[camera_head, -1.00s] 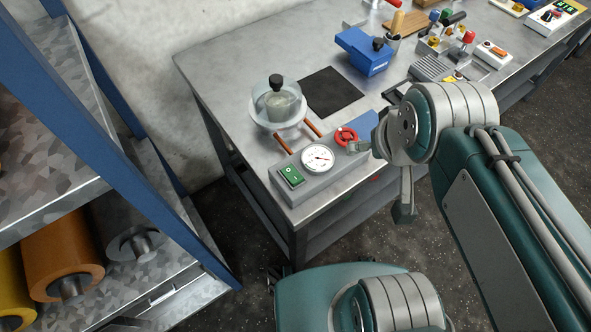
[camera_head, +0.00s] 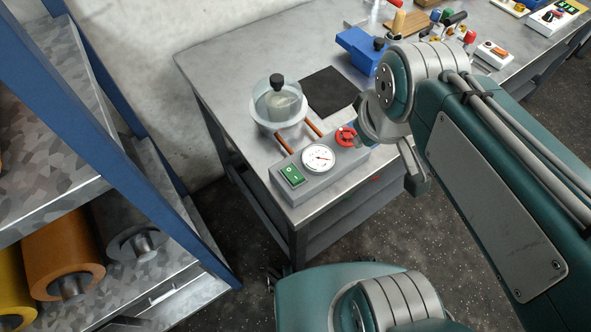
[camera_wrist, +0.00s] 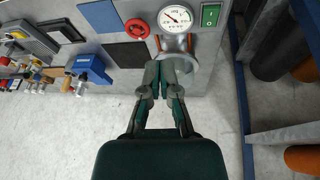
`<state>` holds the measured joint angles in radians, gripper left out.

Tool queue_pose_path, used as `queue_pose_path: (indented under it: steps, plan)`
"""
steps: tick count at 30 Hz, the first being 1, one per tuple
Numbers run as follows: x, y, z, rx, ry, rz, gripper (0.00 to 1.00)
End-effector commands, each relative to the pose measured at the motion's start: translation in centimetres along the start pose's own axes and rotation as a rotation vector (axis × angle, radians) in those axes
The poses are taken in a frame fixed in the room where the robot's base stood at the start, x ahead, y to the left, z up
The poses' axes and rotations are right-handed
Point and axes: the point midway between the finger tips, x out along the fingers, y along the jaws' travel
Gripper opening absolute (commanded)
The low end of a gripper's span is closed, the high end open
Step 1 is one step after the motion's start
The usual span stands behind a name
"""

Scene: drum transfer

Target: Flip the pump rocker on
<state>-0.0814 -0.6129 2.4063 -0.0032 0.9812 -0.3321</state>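The pump is a grey box (camera_head: 325,178) at the near corner of the metal bench. A green rocker switch (camera_head: 291,175) with white marks sits on its left end, beside a round white gauge (camera_head: 318,158) and a red knob (camera_head: 346,136). In the wrist view the green rocker (camera_wrist: 210,15) is at the top right, right of the gauge (camera_wrist: 175,17). My gripper (camera_wrist: 167,66) has its fingers together and empty, below the gauge in that view and apart from the rocker. In the head view my wrist hides the fingers. The rocker's tilt is too small to tell.
A clear bell jar (camera_head: 278,100) stands behind the pump, joined by two orange-brown pipes. A dark mat (camera_head: 331,92) and a blue box (camera_head: 357,52) lie further along the bench. A blue-framed shelf (camera_head: 150,150) with rolls stands at left.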

Motion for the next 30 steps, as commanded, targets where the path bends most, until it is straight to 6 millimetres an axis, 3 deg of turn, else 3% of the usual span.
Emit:
queue_pose_path:
  steps: [30]
  plan:
    - [3.9, -6.3, -7.4, -1.357, -0.254, -0.366, 0.0]
